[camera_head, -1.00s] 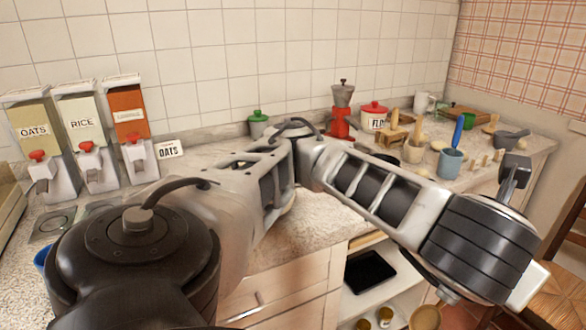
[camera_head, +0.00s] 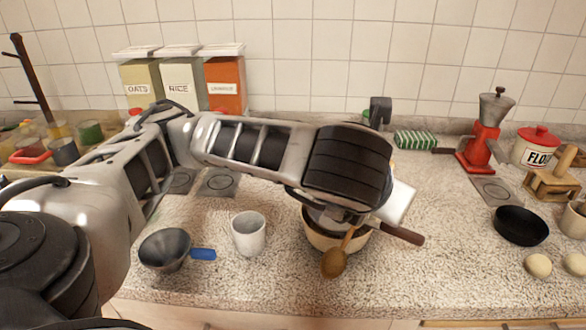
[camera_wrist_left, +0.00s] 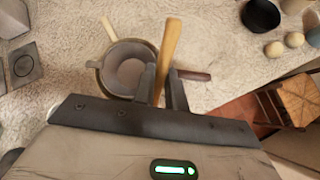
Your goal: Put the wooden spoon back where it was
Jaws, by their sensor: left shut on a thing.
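My left gripper (camera_wrist_left: 163,82) is shut on the handle of the wooden spoon (camera_wrist_left: 169,42) in the left wrist view. In the head view the spoon's rounded bowl (camera_head: 334,263) hangs down below my left wrist, in front of a tan container (camera_head: 318,241). The gripper's fingers are mostly hidden there by the wrist. In the left wrist view the round container (camera_wrist_left: 98,76), with a grey vessel inside, lies just beside the spoon handle. I cannot tell whether the spoon touches it. My right gripper is in neither view.
A white mug (camera_head: 248,236) and a dark bowl with a blue handle (camera_head: 165,250) stand left of the container. A black pan (camera_head: 521,226), pale round items (camera_head: 538,265) and a red grinder (camera_head: 482,143) are at right. Counter between container and pan is largely clear.

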